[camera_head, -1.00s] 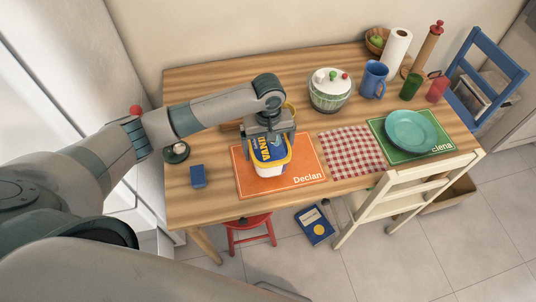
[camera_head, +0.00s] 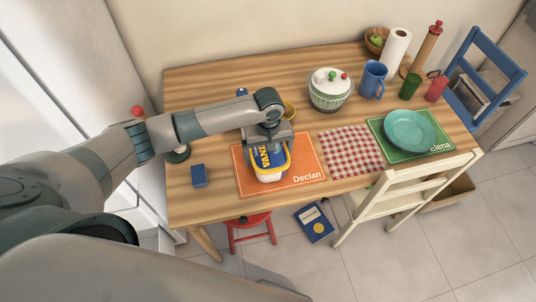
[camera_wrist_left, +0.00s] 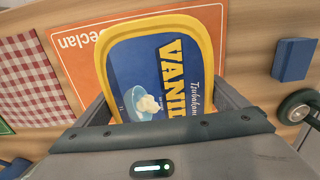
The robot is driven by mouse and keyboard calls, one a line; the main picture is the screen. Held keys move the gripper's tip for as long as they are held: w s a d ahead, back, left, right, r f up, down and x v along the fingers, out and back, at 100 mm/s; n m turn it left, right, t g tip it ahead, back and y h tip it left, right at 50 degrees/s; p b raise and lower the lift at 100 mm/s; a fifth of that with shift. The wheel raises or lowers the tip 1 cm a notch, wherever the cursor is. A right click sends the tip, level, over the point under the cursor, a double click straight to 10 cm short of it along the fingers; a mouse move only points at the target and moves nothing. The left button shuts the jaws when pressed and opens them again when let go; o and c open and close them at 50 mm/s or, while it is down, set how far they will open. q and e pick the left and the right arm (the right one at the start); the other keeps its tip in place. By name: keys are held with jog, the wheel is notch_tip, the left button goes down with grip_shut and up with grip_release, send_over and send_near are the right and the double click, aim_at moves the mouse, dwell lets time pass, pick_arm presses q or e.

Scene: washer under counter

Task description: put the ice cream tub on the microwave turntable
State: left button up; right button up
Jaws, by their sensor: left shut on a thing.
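The ice cream tub (camera_head: 268,172) is white with a yellow rim and a blue lid marked "VANI…". It is over the orange "Declan" placemat (camera_head: 307,166) on the wooden table. My left gripper (camera_head: 266,145) reaches down over it from above and is shut on it. In the left wrist view the tub's lid (camera_wrist_left: 150,85) fills the middle, with the gripper's fingers at its two sides. I cannot tell whether the tub touches the mat. The microwave and its turntable are not in view. My right gripper is not in view.
A blue block (camera_head: 199,176) lies left of the mat. A cream chair (camera_head: 398,189) and a red stool (camera_head: 251,226) stand at the front edge.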

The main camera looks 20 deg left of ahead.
pick_arm(q)
jog(key=o, duration=1.2)
notch_tip(320, 180, up, 12)
jog(key=shift+r+b, duration=0.1)
jog(key=shift+b, duration=0.85)
